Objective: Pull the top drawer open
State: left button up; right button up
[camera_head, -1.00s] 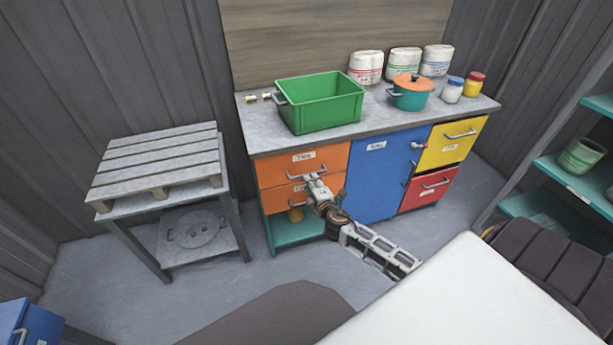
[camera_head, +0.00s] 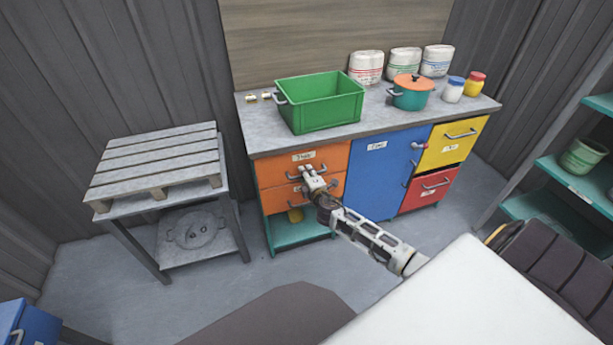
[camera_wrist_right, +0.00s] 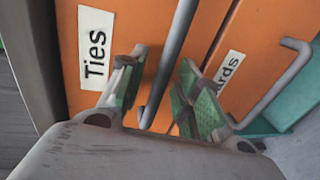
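The top drawer (camera_head: 275,170) is the upper orange front at the left of the workbench, labelled "Ties". It looks shut, flush with the bench. Its grey bar handle (camera_wrist_right: 176,50) runs between the two fingers of my right gripper (camera_wrist_right: 158,72) in the wrist view. The green-padded fingers are spread apart, one on each side of the bar, with gaps showing. In the head view my right gripper (camera_head: 306,169) is at the drawer's front and hides part of the handle. My left gripper is not in view.
A second orange drawer (camera_head: 272,202) with its own handle lies just below. A blue door (camera_head: 375,180) is to its right. A green crate (camera_head: 322,113) and a teal pot (camera_head: 411,98) stand on the worktop (camera_head: 262,140). The floor in front (camera_head: 220,280) is clear.

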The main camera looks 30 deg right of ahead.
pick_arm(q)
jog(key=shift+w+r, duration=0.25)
pick_arm(e)
jog(key=shift+w, duration=0.1)
grip_shut()
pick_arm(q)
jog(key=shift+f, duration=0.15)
